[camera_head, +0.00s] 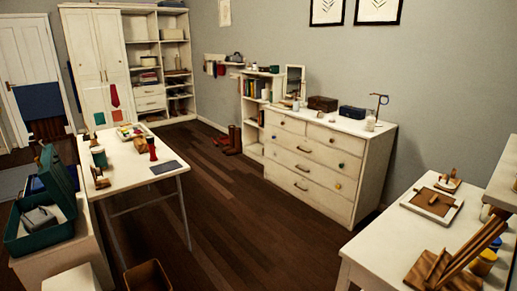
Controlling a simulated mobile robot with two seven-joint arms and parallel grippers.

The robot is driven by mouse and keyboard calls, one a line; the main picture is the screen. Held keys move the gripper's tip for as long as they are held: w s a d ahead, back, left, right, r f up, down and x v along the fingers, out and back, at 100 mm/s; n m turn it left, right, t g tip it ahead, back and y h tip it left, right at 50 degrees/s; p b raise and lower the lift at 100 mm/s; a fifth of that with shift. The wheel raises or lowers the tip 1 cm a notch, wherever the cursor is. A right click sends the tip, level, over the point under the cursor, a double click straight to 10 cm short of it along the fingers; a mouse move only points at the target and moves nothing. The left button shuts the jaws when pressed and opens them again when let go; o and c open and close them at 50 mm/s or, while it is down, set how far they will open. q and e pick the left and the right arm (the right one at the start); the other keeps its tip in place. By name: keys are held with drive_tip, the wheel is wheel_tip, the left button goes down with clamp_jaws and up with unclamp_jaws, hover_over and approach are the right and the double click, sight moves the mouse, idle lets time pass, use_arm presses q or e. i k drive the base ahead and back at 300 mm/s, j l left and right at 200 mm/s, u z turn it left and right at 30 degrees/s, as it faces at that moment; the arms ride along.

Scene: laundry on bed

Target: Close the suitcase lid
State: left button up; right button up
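A dark green suitcase (72,227) stands open at the left edge, on a pale cabinet or stand. Its lid (58,181) is raised, tilted up at the back and right of the base. Light grey and white folded items (40,219) lie inside the base. Part of the lid's inner side and what lies behind it are hidden. Neither of my grippers shows in this view.
A white table (140,177) with several small items stands just behind the suitcase. A brown bin (147,275) is on the floor at the front. A white dresser (318,168) stands at the back right. The dark wooden floor (225,215) between is clear.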

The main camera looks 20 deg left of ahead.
sight(54, 176)
drive_tip(key=i+u, duration=0.6)
drive_tip(key=u, duration=0.2)
drive_tip(key=i+u, duration=0.75)
drive_tip(key=i+l+u, duration=0.1)
drive_tip(key=u, duration=0.3)
drive_tip(key=i+l+u, duration=0.25)
drive_tip(key=i+u, duration=0.15)
